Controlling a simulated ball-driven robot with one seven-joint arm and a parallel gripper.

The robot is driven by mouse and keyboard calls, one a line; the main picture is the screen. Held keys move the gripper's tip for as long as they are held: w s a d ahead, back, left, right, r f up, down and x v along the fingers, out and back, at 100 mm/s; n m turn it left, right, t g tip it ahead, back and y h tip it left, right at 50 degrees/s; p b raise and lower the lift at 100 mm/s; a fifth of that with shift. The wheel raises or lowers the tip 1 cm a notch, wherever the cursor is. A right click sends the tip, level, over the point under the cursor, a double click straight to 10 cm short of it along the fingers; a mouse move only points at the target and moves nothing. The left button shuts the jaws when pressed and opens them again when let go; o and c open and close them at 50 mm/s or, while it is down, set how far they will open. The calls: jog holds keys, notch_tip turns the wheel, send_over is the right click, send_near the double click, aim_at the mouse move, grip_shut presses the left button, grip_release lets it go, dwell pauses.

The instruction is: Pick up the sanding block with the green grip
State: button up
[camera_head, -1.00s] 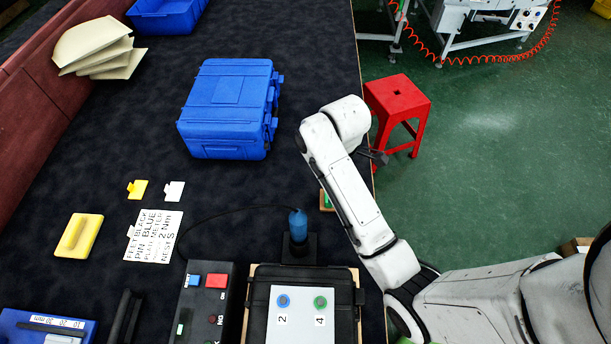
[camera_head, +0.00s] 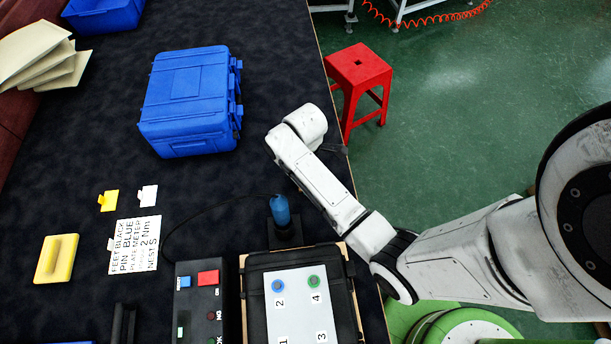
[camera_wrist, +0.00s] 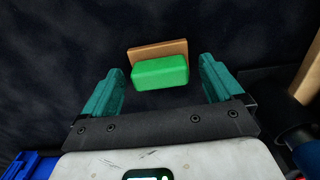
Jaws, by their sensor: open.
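The sanding block (camera_wrist: 160,71) shows in the wrist view as a bright green grip on a tan base, lying on the dark mat. My gripper (camera_wrist: 163,85) is open, with one teal finger to the left of the block and one to the right. The block appears between and slightly beyond the fingertips, and I see no contact. In the head view my arm hides the block and the gripper's fingers.
A blue case (camera_head: 190,102) stands on the dark mat (camera_head: 265,60). A blue-handled tool (camera_head: 280,212) stands upright near my arm, beside a black case (camera_head: 293,262). A yellow block (camera_head: 57,259) lies left. A red stool (camera_head: 358,68) is on the floor.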

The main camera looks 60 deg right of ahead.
jog(key=shift+f, duration=0.3)
jog(key=shift+c, duration=0.3)
jog(key=c, duration=1)
